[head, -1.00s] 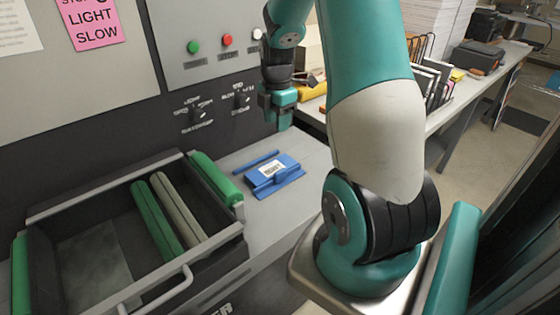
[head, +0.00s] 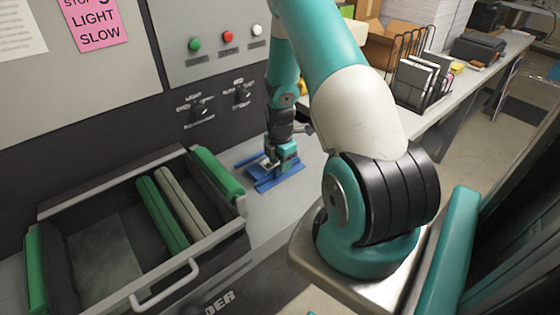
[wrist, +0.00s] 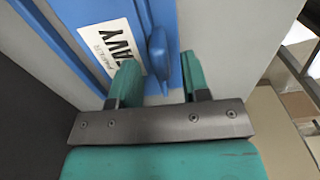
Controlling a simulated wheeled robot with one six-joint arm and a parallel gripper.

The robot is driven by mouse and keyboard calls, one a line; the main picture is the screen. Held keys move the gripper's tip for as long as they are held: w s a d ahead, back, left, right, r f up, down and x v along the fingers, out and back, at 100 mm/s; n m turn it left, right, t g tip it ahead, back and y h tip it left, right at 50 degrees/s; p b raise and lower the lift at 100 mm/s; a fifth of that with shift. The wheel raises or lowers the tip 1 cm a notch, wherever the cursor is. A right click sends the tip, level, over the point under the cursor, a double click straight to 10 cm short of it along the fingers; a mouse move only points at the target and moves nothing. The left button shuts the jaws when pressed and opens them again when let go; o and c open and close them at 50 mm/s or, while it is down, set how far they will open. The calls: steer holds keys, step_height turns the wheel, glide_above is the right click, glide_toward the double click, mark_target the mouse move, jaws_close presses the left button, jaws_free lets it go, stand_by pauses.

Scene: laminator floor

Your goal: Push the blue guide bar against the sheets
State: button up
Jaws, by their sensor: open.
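In the wrist view the guide bar (wrist: 190,30) has a raised blue knob (wrist: 158,48). My gripper hides part of the bar and sheets in the head view.
The machine's dark open tray (head: 110,215) with green rollers (head: 165,215) stands to the left. The control panel (head: 215,45) rises behind. A wire rack of books (head: 420,80) and boxes stand on the bench at the right. Bare worktop (head: 270,205) lies in front of the bar.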

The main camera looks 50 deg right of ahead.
steer(key=shift+f, duration=0.4)
steer(key=shift+c, duration=0.4)
jaws_close()
steer(key=shift+w+d+b, duration=0.2)
steer(key=shift+w+b, duration=0.15)
steer(key=shift+w, duration=0.45)
steer(key=shift+w+d+b, duration=0.15)
steer(key=shift+w+b, duration=0.2)
steer(key=shift+w, duration=0.4)
steer(key=shift+w+r, duration=0.1)
steer(key=shift+o, duration=0.4)
jaws_free()
